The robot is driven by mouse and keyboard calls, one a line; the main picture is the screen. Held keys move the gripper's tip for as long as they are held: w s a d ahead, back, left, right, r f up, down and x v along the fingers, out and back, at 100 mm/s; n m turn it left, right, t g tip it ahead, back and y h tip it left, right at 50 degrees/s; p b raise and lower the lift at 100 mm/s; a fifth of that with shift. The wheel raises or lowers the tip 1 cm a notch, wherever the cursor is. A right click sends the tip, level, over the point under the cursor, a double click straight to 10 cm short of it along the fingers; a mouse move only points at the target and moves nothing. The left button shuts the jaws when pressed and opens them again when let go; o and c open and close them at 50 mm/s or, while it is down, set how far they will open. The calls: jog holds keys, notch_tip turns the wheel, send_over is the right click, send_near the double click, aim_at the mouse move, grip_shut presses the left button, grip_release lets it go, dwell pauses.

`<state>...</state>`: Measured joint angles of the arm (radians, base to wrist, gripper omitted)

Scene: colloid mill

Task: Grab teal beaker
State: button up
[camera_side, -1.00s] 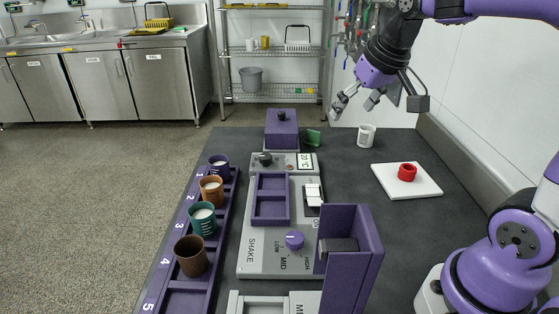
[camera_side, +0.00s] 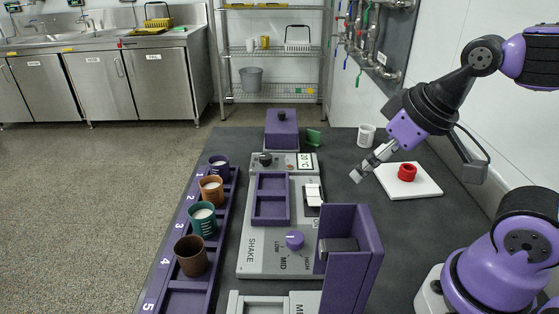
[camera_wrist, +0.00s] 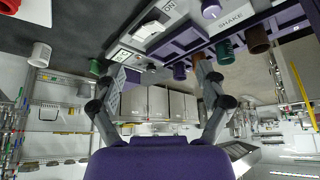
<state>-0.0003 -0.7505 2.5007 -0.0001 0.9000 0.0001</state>
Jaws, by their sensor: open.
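The teal beaker (camera_side: 203,219) stands upright in the purple rack at the left, in the slot marked 3, with pale contents showing at its top. My gripper (camera_side: 366,172) is open and empty, above the right part of the table and left of the white board, well apart from the teal beaker. Both fingers show spread in the wrist view (camera_wrist: 163,78).
An orange beaker (camera_side: 211,189) and a brown beaker (camera_side: 191,256) flank the teal one; a purple beaker (camera_side: 219,168) stands farther back. The shaker (camera_side: 273,245) and a tall purple holder (camera_side: 365,260) lie between rack and gripper. A white mug (camera_side: 366,135) stands behind.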

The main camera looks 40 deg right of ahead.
dwell(0.4)
jog(key=shift+o, duration=0.5)
jog(key=n+g+y, duration=0.2)
jog(key=n, duration=0.4)
send_over(200, 216)
jog(key=s, duration=0.3)
jog(key=f, duration=1)
jog(key=shift+s+d, duration=0.1)
jog(key=shift+s, duration=0.1)
jog(key=x, duration=0.6)
jog(key=shift+d, duration=0.1)
jog(key=c, duration=1.3)
